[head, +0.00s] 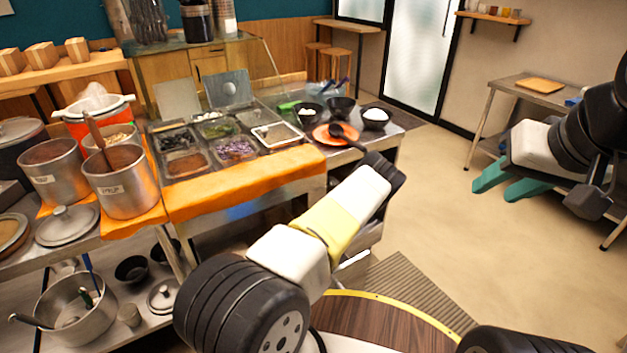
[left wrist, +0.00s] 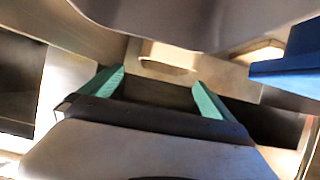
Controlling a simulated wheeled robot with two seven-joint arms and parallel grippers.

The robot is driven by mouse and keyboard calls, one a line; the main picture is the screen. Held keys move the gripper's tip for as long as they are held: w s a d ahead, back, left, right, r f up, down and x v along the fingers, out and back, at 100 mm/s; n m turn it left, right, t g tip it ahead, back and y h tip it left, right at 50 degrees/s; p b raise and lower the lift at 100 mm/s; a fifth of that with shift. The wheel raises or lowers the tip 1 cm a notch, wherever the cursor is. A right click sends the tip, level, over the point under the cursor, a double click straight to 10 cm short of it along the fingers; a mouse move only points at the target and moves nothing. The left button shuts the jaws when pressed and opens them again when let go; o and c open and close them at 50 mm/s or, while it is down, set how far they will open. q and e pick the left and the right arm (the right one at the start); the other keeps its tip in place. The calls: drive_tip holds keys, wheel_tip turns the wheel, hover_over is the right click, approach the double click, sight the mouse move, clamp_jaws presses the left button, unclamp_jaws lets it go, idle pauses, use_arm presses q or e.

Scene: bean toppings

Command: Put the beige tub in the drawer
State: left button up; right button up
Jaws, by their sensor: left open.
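My left gripper (left wrist: 158,92) is open, its two teal fingers spread apart in the left wrist view. Between and beyond the fingertips is a beige surface with an oval recess (left wrist: 168,66); I cannot tell whether it is the tub or part of the drawer. Nothing is clearly held between the fingers. In the head view my left arm reaches to the right end of the counter, and its fingers are hidden behind the arm. My right gripper (head: 507,186) hangs at the right with its teal fingers apart and empty. I cannot make out the tub or the drawer surely in the head view.
The topping counter (head: 245,185) carries several pans, dark bowls (head: 376,119) and an orange plate (head: 334,134). Steel pots (head: 121,183) stand at the left. A steel side table (head: 510,88) is at the right. The floor (head: 445,190) between is clear. A blue object (left wrist: 285,68) is close to the left wrist.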

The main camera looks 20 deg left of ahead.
use_arm(q)
drive_tip(key=w+d+r+h, duration=0.2)
drive_tip(key=d+r, duration=0.1)
drive_tip(key=r, duration=0.4)
drive_tip(key=w+d+r+g+h, duration=0.1)
drive_tip(key=d+r+h, duration=0.1)
drive_tip(key=d+r, duration=0.35)
drive_tip(key=w+d+r+h, duration=0.2)
drive_tip(key=r, duration=0.7)
drive_tip(key=s+d+r+m+h, duration=0.1)
drive_tip(key=s+d+r+h, duration=0.2)
drive_tip(key=r, duration=0.6)
drive_tip(key=s+d+r+m+h, duration=0.2)
drive_tip(key=s+d+r, duration=0.2)
drive_tip(key=r, duration=0.4)
drive_tip(key=s+d+r+m+h, duration=0.1)
drive_tip(key=s+d+r+m, duration=0.1)
drive_tip(key=s+r, duration=0.45)
drive_tip(key=s+d+r+m+h, duration=0.1)
drive_tip(key=s+d+r+m, duration=0.1)
drive_tip(key=s+r, duration=0.5)
drive_tip(key=s+a+r+m+g+y, duration=0.1)
drive_tip(key=s+r+m, duration=0.1)
drive_tip(key=s, duration=1.6)
drive_tip(key=shift+s+a+r+m, duration=0.2)
drive_tip(key=shift+s+a+m, duration=0.05)
drive_tip(key=shift+m, duration=0.65)
drive_tip(key=shift+a, duration=0.1)
